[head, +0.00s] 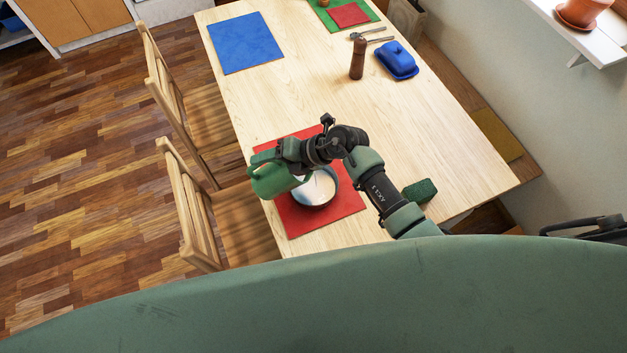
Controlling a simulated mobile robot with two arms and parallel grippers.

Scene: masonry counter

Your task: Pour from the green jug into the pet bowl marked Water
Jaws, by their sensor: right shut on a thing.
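The green jug (270,181) is in my right gripper (278,160), above the near end of the wooden table. My right gripper is shut on the jug, and the jug looks tilted toward the bowl. The bowl (331,196) has a dark wall and a pale, shiny inside. It stands on a red mat (330,215), just right of the jug and partly covered by the gripper and jug. I cannot read a marking on the bowl, and I cannot make out a stream from the jug. My left gripper is not in view.
A green sponge-like block (420,190) lies right of my right forearm. A brown mill (357,60), a blue butter dish (397,61) and a blue mat (245,43) are farther back. Two wooden chairs stand along the left edge. The table's middle (420,120) is clear.

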